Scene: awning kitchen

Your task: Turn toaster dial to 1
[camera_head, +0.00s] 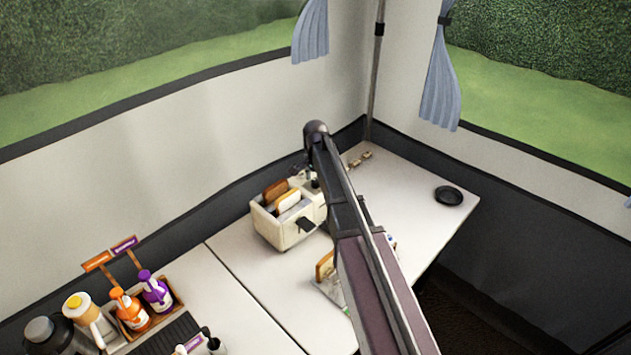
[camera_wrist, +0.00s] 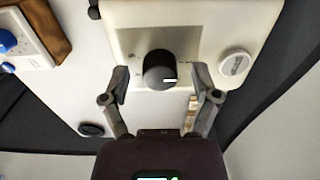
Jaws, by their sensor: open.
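The cream toaster (camera_head: 283,233) stands on the white table with bread slices in its slots. In the wrist view its end panel (camera_wrist: 122,16) fills the top middle. The black round dial (camera_wrist: 155,66) sits on a metallic plate there, with a short white mark at its lower right. My gripper (camera_wrist: 160,73) is open, one finger on each side of the dial, with visible gaps and nothing held. Any dial numbers are not readable. In the head view my arm hides the dial and most of the gripper.
A round pale button (camera_wrist: 235,63) is right of the dial. A bread bag (camera_head: 326,268) lies near the toaster, partly behind my arm. A black dish (camera_head: 449,195) and small wooden pieces (camera_head: 361,159) are on the table. A bottle caddy (camera_head: 133,328) stands lower left.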

